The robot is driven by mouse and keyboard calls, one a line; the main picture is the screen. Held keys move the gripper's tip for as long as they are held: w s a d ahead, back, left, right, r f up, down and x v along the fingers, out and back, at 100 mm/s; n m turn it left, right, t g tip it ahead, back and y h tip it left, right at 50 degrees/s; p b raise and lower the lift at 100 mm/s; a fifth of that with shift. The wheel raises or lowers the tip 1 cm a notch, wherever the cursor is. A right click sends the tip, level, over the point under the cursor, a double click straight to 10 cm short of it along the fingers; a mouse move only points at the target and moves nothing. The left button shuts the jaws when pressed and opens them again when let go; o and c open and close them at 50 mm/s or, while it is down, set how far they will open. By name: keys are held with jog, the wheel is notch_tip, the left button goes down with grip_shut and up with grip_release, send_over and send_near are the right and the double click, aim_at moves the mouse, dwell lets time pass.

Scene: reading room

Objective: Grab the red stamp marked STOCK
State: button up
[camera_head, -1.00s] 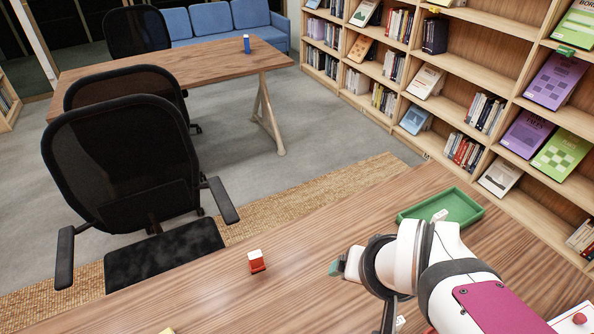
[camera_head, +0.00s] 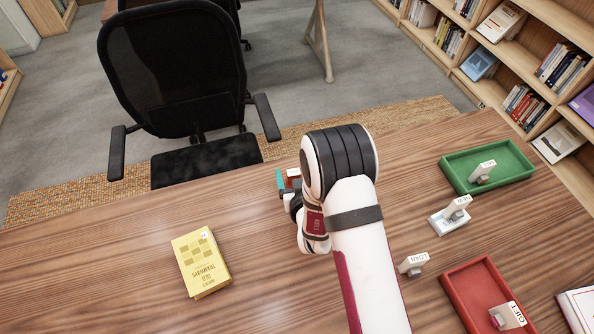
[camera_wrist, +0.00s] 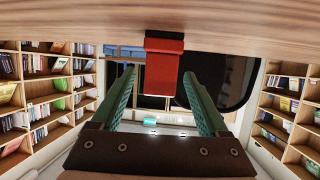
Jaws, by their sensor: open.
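A small red stamp (camera_wrist: 164,72) stands on the wooden table, which fills the top of the wrist view. Its marking cannot be read. My gripper (camera_wrist: 159,76) is open, with one teal finger to each side of the stamp in the wrist view. Gaps show on both sides, and it is not gripped. In the head view, the stamp (camera_head: 293,174) is mostly hidden behind my arm, close to a teal finger near the table's far edge.
A yellow book (camera_head: 201,262) lies to the left. To the right are a green tray (camera_head: 452,176) with a stamp, a stamp on a white pad (camera_head: 449,222), a LOAN stamp (camera_head: 412,264) and a red tray (camera_head: 462,283) with a GIFT stamp. A black chair (camera_head: 178,80) stands beyond the table.

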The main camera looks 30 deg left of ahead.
jog(key=x, duration=0.3)
jog(key=shift+w, duration=0.1)
grip_shut()
dwell(0.4)
